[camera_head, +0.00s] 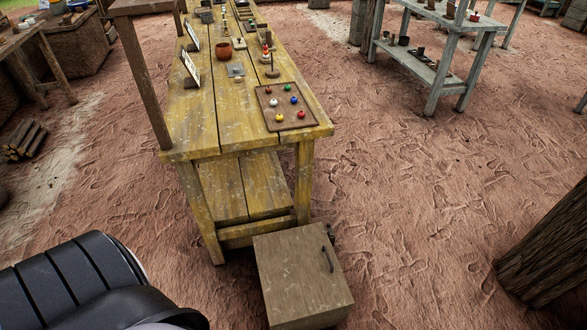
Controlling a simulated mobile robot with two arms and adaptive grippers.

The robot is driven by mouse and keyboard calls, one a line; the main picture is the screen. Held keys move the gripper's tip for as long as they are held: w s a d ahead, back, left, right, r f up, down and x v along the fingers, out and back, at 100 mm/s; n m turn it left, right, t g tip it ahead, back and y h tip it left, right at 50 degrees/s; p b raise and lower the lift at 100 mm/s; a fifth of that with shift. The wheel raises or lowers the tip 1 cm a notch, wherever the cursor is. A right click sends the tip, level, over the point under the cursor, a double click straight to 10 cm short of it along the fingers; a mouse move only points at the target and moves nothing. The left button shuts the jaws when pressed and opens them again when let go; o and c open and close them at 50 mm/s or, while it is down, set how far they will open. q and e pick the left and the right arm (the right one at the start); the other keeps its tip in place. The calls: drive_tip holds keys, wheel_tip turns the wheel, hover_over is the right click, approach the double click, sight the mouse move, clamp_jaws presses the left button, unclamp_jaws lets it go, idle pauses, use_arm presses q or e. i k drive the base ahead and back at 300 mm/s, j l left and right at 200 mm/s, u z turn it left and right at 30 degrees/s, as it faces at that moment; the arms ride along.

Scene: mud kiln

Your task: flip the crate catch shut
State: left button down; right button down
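The wooden crate (290,272) sits on the reddish dirt ground at the front end of the yellow table. Its brown top looks closed. A dark curved metal piece (327,259) lies on the top near its right edge. A small dark fitting (331,231), possibly the catch, is at the far right corner. It is too small to tell whether it is open or shut. Neither gripper is in view; only a black rounded part of me shows at the lower left, apart from the crate.
The long yellow wooden table (190,130) stands just behind the crate. Its tray (300,112) holds several coloured balls. A thick wooden post (545,250) stands at the right. A grey bench (440,75) is farther back. The ground right of the crate is clear.

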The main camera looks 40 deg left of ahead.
sight(328, 226)
drive_tip(key=i+l+u, duration=0.15)
drive_tip(key=u, duration=0.25)
drive_tip(key=i+l+u, duration=0.25)
drive_tip(key=u, duration=0.15)
drive_tip(key=i+l+u, duration=0.2)
drive_tip(key=u, duration=0.25)
drive_tip(key=i+l+u, duration=0.1)
drive_tip(key=l+u, duration=0.3)
drive_tip(key=i+l+u, duration=0.1)
drive_tip(key=l+u, duration=0.5)
drive_tip(key=l, duration=0.2)
drive_tip(key=i, duration=0.05)
